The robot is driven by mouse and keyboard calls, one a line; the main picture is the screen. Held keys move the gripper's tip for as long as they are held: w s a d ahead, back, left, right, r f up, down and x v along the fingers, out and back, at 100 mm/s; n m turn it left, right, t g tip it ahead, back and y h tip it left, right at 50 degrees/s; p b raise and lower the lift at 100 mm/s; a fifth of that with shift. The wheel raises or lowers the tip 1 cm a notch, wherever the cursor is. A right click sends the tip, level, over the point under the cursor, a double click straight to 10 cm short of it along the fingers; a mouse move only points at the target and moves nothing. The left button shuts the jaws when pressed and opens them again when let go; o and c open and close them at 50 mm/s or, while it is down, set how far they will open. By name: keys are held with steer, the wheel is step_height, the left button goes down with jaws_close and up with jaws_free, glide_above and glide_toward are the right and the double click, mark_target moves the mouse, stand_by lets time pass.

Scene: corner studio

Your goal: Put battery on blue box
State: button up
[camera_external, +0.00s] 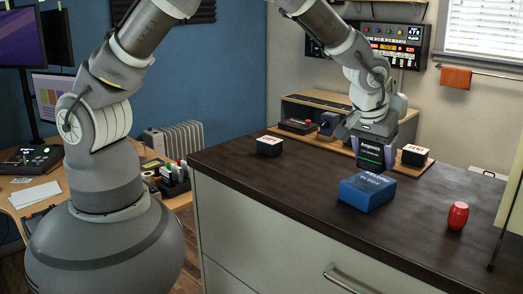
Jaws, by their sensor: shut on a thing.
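The battery (373,153) is a dark block with pale lettering and a green stripe. My gripper (377,141) is shut on it from above, and the jaws hide part of it. The battery is upright, behind the blue box in this view and close to its back edge. I cannot tell whether there is a gap between its underside and the counter. The blue box (367,192) lies flat on the dark counter (310,181), with pale lettering on its side.
A small red barrel (458,216) stands at the right. A wooden board (407,169) lies behind. The counter's front left is clear.

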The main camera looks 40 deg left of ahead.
mark_target(373, 166)
steer(key=shift+f, duration=1.3)
steer(key=shift+f, duration=0.2)
steer(key=o, duration=1.3)
steer(key=shift+s+r, duration=0.1)
steer(key=shift+r, duration=0.3)
steer(key=p+v, duration=0.1)
steer(key=v, duration=1)
steer(key=shift+s+r+p, duration=0.1)
steer(key=shift+r+p, duration=0.2)
steer(key=shift+p, duration=0.1)
